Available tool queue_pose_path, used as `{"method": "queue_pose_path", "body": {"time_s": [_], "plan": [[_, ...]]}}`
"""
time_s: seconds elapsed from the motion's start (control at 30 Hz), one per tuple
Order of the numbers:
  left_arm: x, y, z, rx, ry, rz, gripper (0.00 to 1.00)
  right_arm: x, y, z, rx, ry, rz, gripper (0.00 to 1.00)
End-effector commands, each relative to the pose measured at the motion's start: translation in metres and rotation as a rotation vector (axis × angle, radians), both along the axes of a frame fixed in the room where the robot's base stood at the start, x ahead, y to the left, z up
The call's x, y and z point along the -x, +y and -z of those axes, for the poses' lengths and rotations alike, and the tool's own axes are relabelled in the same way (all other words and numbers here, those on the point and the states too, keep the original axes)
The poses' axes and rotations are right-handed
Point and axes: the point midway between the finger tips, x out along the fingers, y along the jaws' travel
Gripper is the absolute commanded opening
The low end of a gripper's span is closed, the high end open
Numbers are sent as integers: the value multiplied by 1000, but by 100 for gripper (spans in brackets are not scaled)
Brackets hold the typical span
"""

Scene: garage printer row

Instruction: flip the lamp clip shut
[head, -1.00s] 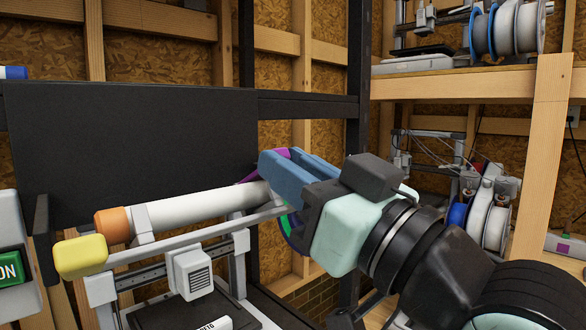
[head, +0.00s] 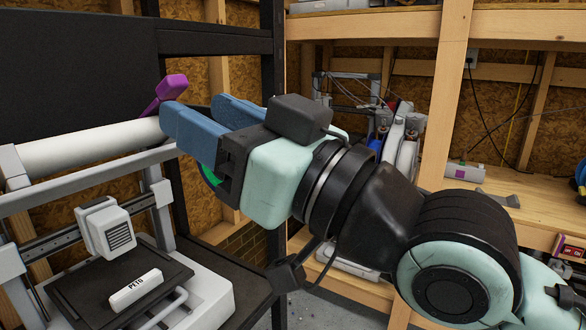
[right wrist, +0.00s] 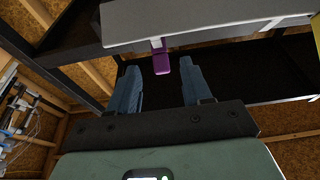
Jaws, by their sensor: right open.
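The purple lamp clip (head: 171,87) stands tilted upward at the right end of the white lamp tube (head: 90,148) in the head view. In the right wrist view the clip (right wrist: 161,63) shows ahead, between the lines of the two fingers. My right gripper (head: 190,113) is open, its blue fingers apart and empty, close to the clip and tube end. The near finger hides part of the tube's end. I cannot tell whether a finger touches the clip. My left gripper is not in view.
A printer (head: 180,300) with a white block marked PETG (head: 136,290) sits below the tube. A dark upright post (head: 272,85) stands behind my gripper. Wooden shelves (head: 500,185) with spools and small items are at the right.

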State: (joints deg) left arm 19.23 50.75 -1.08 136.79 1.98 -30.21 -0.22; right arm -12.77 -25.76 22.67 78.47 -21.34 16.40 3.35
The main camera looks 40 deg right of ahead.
Motion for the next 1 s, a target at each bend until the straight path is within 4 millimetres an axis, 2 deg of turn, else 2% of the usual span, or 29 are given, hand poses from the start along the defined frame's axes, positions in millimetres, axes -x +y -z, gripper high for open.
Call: {"method": "queue_pose_path", "body": {"time_s": [0.03,0.2,0.4,0.6,1.0], "plan": [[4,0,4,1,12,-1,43,13,-4,4,-1,-3,-1,49],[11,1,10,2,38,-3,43,48,-17,16,-1,-2,-1,49],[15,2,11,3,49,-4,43,77,-28,26,1,2,0,49],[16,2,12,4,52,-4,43,87,-32,31,1,5,0,49],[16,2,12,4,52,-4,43,88,-32,31,1,5,0,49]]}}
